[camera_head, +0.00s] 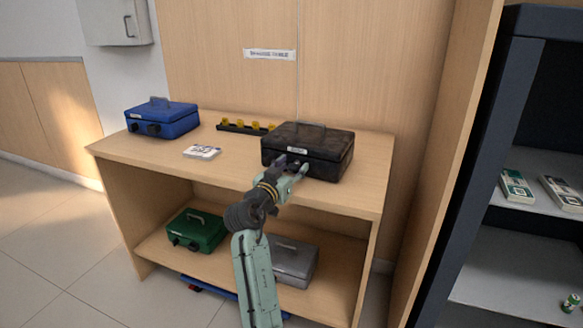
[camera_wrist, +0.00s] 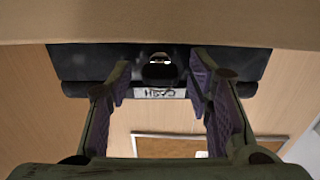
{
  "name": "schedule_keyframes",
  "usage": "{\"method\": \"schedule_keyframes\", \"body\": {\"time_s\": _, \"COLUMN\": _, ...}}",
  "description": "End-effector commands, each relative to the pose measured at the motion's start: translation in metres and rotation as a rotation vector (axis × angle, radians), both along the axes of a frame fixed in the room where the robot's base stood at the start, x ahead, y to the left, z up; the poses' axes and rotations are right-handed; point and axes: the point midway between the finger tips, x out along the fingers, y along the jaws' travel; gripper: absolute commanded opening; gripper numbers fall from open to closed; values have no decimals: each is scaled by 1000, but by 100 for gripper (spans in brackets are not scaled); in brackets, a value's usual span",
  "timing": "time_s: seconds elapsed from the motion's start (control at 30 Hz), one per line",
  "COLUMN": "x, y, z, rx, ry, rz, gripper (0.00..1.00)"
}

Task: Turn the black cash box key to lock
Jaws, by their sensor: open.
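The black cash box (camera_head: 325,157) stands on the right part of the counter top, lid down, with a handle on top. My gripper (camera_head: 293,169) is at its front face. In the wrist view the picture is upside down, and the box front (camera_wrist: 100,65) spans the upper part with a pale label (camera_wrist: 160,93). A dark rounded key or lock part (camera_wrist: 158,71) sits at the middle of that front. My gripper's two fingers (camera_wrist: 160,84) are open, one on each side of it, with a gap to both. The key's turn angle cannot be told.
A blue cash box (camera_head: 165,120) stands at the left of the counter (camera_head: 230,175), near a white card (camera_head: 202,152). A black rack with yellow pieces (camera_head: 245,127) lies at the back. Green (camera_head: 198,230) and grey (camera_head: 293,260) boxes sit on the lower shelf. A dark cabinet (camera_head: 460,180) stands right.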

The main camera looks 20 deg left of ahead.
Motion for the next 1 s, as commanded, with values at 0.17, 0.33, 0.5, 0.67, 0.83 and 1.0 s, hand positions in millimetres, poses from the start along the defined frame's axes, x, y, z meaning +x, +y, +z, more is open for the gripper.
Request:
{"method": "schedule_keyframes", "body": {"time_s": 0.17, "x": 0, "y": 0, "z": 0, "rx": 0, "ry": 0, "rz": 0, "gripper": 44}}
{"method": "schedule_keyframes", "body": {"time_s": 0.33, "x": 0, "y": 0, "z": 0, "rx": 0, "ry": 0, "rz": 0, "gripper": 33}}
{"method": "schedule_keyframes", "body": {"time_s": 0.5, "x": 0, "y": 0, "z": 0, "rx": 0, "ry": 0, "rz": 0, "gripper": 21}}
{"method": "schedule_keyframes", "body": {"time_s": 0.67, "x": 0, "y": 0, "z": 0, "rx": 0, "ry": 0, "rz": 0, "gripper": 11}}
{"method": "schedule_keyframes", "body": {"time_s": 0.83, "x": 0, "y": 0, "z": 0, "rx": 0, "ry": 1, "rz": 0, "gripper": 0}}
{"method": "schedule_keyframes", "body": {"time_s": 1.0, "x": 0, "y": 0, "z": 0, "rx": -6, "ry": 2, "rz": 0, "gripper": 0}}
